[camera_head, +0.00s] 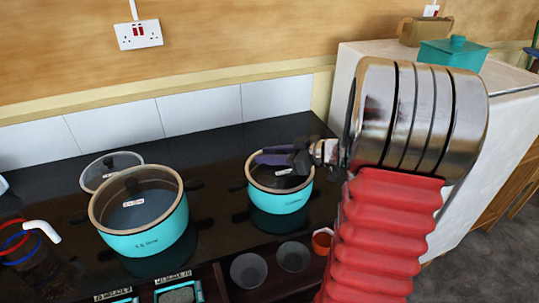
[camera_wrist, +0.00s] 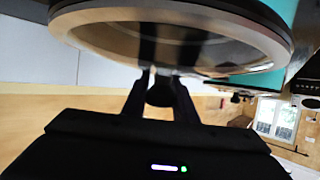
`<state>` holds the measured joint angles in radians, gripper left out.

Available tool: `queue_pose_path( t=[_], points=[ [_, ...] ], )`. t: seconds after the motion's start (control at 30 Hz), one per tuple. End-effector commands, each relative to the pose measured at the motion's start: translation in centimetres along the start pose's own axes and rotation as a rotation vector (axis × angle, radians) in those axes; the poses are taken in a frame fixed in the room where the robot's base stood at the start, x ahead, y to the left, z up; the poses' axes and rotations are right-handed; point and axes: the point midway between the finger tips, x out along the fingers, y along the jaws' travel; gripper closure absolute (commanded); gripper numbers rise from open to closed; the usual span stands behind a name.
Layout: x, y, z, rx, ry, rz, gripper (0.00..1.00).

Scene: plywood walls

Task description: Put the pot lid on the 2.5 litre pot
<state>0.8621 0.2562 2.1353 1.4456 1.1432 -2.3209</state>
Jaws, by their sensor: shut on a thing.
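My gripper (camera_head: 287,158) is over the smaller turquoise pot (camera_head: 280,203), at the middle of the counter. In the wrist view, my gripper (camera_wrist: 160,85) is shut on the dark knob of a round lid (camera_wrist: 90,38) with a pale tan rim. The lid lies across the mouth of the smaller pot or just above it; I cannot tell whether it is seated. A larger turquoise pot (camera_head: 147,235) stands to the left, with a tan rim and dark side handles. The writing on both pots is too small to read surely.
Another glass lid (camera_head: 108,163) lies behind the larger pot. Grey bowls (camera_head: 249,270) and a small red cup (camera_head: 322,241) are at the counter's front. Coloured rings on a stand (camera_head: 22,241) are at far left. A white cabinet (camera_head: 488,120) stands at right.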

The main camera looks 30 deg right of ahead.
Motion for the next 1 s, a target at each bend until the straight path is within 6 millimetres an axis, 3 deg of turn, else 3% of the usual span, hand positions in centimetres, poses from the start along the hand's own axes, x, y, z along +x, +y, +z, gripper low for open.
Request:
queue_pose_path(
  t=[0.13, 0.17, 0.43, 0.77, 1.0],
  points=[
    [0.0, 0.0, -0.1, -0.001, 0.001, 0.0, 1.0],
    [0.0, 0.0, -0.1, -0.001, 0.001, 0.0, 0.72],
    [0.0, 0.0, 0.0, -0.001, 0.0, 0.0, 0.53],
    [-0.2, 0.0, 0.0, 0.0, 0.0, 0.0, 0.53],
    [-2.2, 0.1, 0.0, -0.002, 0.0, 0.003, 0.53]
  ],
)
